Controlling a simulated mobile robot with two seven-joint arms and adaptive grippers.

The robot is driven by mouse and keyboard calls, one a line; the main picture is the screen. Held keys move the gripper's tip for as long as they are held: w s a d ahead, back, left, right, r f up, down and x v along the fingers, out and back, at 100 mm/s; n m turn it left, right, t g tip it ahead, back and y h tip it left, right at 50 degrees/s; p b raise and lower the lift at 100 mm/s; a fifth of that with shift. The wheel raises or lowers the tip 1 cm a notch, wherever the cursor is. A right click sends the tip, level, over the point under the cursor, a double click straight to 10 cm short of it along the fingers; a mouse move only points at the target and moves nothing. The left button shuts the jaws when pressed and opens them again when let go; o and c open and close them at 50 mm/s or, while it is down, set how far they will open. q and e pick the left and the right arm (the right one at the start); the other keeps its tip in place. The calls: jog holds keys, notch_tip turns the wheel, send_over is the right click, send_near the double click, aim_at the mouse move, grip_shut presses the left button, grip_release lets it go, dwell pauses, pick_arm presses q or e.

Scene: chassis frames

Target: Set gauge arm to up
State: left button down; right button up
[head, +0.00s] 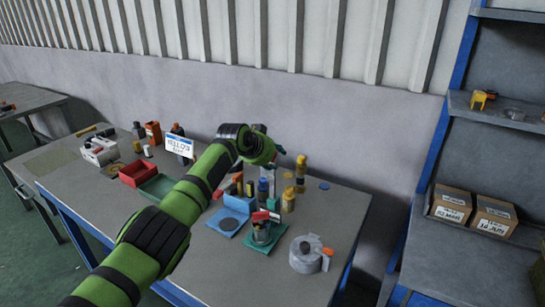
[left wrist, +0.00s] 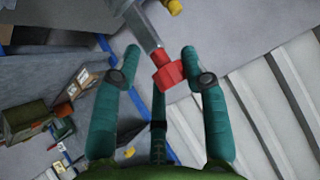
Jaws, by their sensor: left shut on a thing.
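A grey metal bar with a red knob (left wrist: 167,72) at its end shows in the left wrist view; it looks like the gauge arm. My left gripper (left wrist: 162,62) has its teal fingers around the red knob and is shut on it. In the head view my green left arm reaches across the table, and the left gripper (head: 278,152) is mostly hidden behind its wrist. The rest of the gauge is hidden or too small to make out there. My right gripper is not in view.
Several bottles crowd the area near the gripper. A blue-framed shelf with cardboard boxes (head: 490,216) stands right.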

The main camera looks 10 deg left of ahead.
pick_arm(q)
jog(key=shift+w+a+r, duration=0.2)
jog(key=shift+a+r, duration=0.2)
jog(key=c, duration=1)
grip_release()
jog(key=shift+w+d+f, duration=0.1)
jog(key=shift+w+f, duration=0.05)
jog(key=shift+f, duration=0.05)
jog(key=shift+f, duration=0.25)
jog(key=shift+s+r, duration=0.1)
jog(key=shift+s, duration=0.15)
jog(key=v, duration=1.2)
jog(key=shift+w+d+r, duration=0.1)
jog(key=shift+d+r, duration=0.05)
jog(key=shift+d, duration=0.15)
